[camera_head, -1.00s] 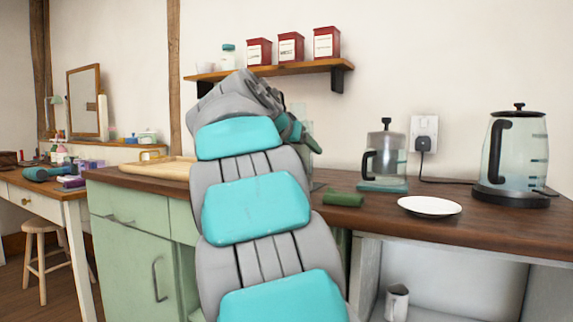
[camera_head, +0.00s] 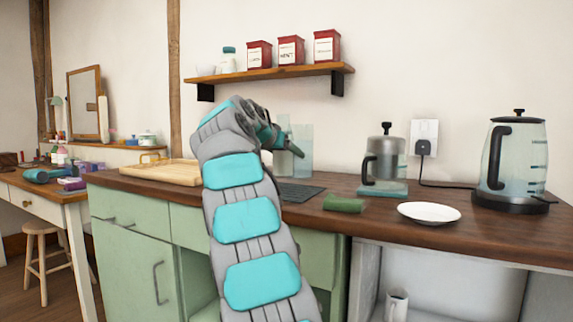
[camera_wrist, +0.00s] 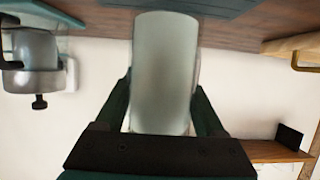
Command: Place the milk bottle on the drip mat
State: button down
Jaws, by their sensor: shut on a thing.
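My gripper (camera_wrist: 163,110) is shut on the milk bottle (camera_wrist: 165,70), a pale, cloudy, translucent cylinder. The wrist view is upside down, with the counter at the top and the bottle's base pointing that way. The drip mat is a dark flat rectangle (camera_head: 302,193) on the counter, also at the top edge of the wrist view (camera_wrist: 195,6). In the head view my gripper (camera_head: 282,142) is above and behind the mat, partly hidden by my arm. Two pale glassy shapes stand out beside it. Whether the bottle touches the mat cannot be told.
A green rolled cloth (camera_head: 344,204) lies right of the mat. Further right are a glass press (camera_head: 385,165), a white plate (camera_head: 429,213) and a kettle (camera_head: 514,165). A wooden tray (camera_head: 160,172) lies left. A shelf (camera_head: 270,74) with red tins is above.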

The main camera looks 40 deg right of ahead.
jog(key=shift+w+d, duration=0.15)
jog(key=shift+w, duration=0.25)
jog(key=shift+f, duration=0.15)
jog(key=shift+f+b, duration=0.5)
jog(key=shift+f, duration=1.15)
jog(key=shift+f, duration=0.1)
grip_release()
jog(key=v, duration=1.2)
jog(key=shift+s, duration=0.1)
